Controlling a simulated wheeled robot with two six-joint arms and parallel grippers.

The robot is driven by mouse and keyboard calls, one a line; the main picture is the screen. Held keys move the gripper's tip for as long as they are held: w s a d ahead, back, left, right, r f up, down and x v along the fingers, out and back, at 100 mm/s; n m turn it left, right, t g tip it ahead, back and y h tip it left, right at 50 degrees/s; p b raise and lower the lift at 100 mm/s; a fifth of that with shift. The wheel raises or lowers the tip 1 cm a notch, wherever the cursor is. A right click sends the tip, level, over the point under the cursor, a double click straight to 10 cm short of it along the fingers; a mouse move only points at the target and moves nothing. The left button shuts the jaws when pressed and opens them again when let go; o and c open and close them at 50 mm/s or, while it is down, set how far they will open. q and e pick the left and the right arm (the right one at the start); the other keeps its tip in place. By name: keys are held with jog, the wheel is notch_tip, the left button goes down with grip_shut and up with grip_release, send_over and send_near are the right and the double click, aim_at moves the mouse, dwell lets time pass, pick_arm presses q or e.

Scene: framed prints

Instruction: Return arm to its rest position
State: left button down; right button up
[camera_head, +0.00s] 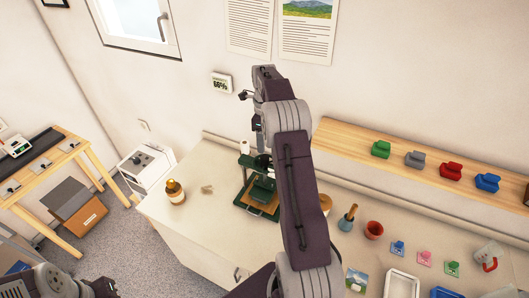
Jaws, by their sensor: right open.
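My right arm (296,180) rises from the bottom centre, raised over the white counter (215,225). Its wrist bends down at the top. My right gripper (259,140) hangs below the wrist, partly hidden by the arm, open, with nothing seen in it. It is in line with a green press (262,190) on the counter; the gap between them is hard to judge. Part of my left arm (50,284) shows at the bottom left; its gripper is not seen.
A brown bottle (175,191) stands left of the press. The counter's left part is mostly clear.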

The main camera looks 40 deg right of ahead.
jog(key=shift+r, duration=0.45)
